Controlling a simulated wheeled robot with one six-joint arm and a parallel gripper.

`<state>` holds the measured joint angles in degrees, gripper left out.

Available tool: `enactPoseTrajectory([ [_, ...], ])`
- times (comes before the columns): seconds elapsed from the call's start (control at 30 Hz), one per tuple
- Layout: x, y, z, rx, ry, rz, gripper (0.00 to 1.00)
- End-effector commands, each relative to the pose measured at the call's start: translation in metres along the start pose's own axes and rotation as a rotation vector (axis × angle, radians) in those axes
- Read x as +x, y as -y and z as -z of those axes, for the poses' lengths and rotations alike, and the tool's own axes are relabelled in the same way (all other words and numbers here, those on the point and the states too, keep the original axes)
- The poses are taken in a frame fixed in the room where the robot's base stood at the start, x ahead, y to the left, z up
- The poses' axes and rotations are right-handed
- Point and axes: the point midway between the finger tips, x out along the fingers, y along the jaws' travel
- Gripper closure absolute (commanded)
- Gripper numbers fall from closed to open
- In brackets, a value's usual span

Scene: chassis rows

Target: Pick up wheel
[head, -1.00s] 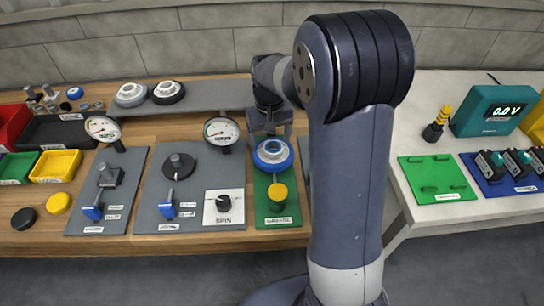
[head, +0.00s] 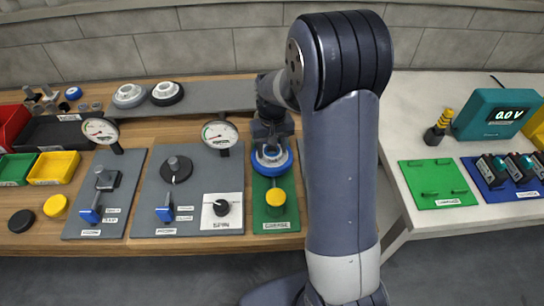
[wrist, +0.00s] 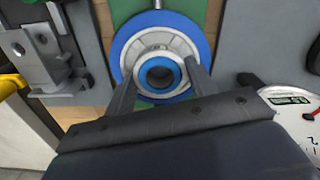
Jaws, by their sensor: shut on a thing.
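The wheel (head: 270,164) has a blue rim and a light grey hub. It is on or just over the green grease board (head: 262,200); I cannot tell whether it touches the board. My gripper (head: 268,146) points down onto the wheel. In the wrist view the wheel (wrist: 126,42) shows with its hub between the two fingers of my gripper (wrist: 160,76), which are shut on the hub. My gripper hides part of the wheel in the head view.
Dial gauges (head: 219,134) and grey fixture boards (head: 150,205) lie to the left. Two other wheels (head: 130,95) rest on a grey shelf behind.

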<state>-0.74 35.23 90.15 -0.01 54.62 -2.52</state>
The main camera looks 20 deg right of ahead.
Motion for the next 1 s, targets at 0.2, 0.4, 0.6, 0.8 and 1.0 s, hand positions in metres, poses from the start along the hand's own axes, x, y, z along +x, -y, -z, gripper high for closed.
enactPoseTrajectory([
  [0.2, 0.0, 0.0, 0.0, 0.0, 0.0, 0.0, 0.69],
  [0.4, -0.001, 0.0, 0.0, 0.0, -0.001, 0.0, 0.82],
  [0.6, -0.001, 0.0, 0.0, 0.0, -0.002, 0.0, 0.82],
  [0.8, -0.011, 0.0, 0.001, 0.0, -0.004, 0.0, 0.82],
  [1.0, -0.043, 0.0, 0.002, 0.0, -0.007, 0.0, 0.82],
])
